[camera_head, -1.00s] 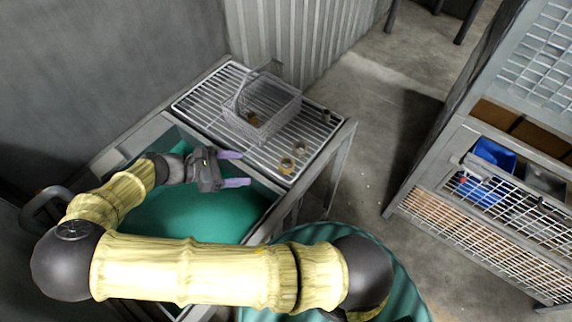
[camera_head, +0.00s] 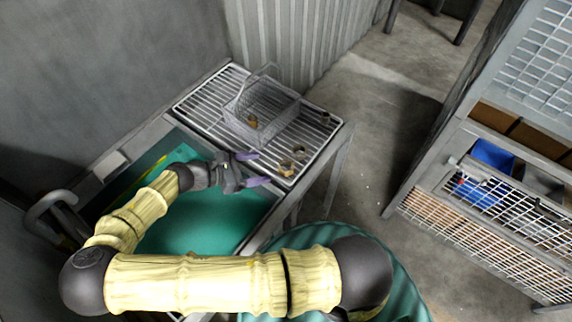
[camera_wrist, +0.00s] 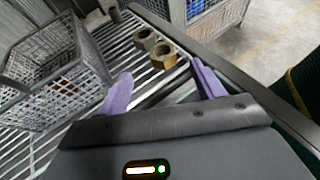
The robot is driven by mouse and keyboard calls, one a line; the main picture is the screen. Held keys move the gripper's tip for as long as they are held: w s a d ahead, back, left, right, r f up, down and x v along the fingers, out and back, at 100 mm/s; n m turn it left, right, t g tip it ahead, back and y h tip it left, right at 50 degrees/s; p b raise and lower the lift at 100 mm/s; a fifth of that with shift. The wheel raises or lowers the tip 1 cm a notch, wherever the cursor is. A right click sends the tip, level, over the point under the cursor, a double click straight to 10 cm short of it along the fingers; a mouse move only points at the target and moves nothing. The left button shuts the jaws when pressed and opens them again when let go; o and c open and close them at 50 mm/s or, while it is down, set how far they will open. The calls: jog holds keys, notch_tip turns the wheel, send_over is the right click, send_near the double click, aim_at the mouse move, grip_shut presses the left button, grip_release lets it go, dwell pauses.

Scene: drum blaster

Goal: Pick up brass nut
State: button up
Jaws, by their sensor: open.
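Two brass nuts lie close together on the slatted rack (camera_head: 195,97) near its front right edge. One brass nut (camera_head: 286,166) is nearer my gripper and the other nut (camera_head: 298,152) sits just behind it. In the wrist view the nearer nut (camera_wrist: 163,56) and the farther nut (camera_wrist: 145,39) lie ahead of the fingertips, between their lines. My gripper (camera_head: 252,168) is open and empty, with purple fingers pointing toward the nuts; it also shows in the wrist view (camera_wrist: 163,85). The fingers are apart from both nuts.
A wire basket (camera_head: 262,105) with a brass piece inside (camera_head: 252,122) stands on the rack, left of the nuts in the wrist view. A small dark cylindrical part (camera_head: 325,118) stands near the rack's right corner. A green basin (camera_head: 200,215) lies below my arm.

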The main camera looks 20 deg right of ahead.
aim_at(284, 165)
jog(key=p+x, duration=0.1)
jog(key=x, duration=0.3)
jog(key=shift+d+f, duration=0.1)
jog(key=shift+d, duration=0.25)
jog(key=p+x, duration=0.1)
jog(key=x, duration=0.3)
jog(key=shift+s+d+f+p, duration=0.15)
jog(key=shift+d+f+p, duration=0.05)
jog(key=shift+d+p, duration=0.15)
jog(key=shift+d+f, duration=0.2)
jog(key=c, duration=1.2)
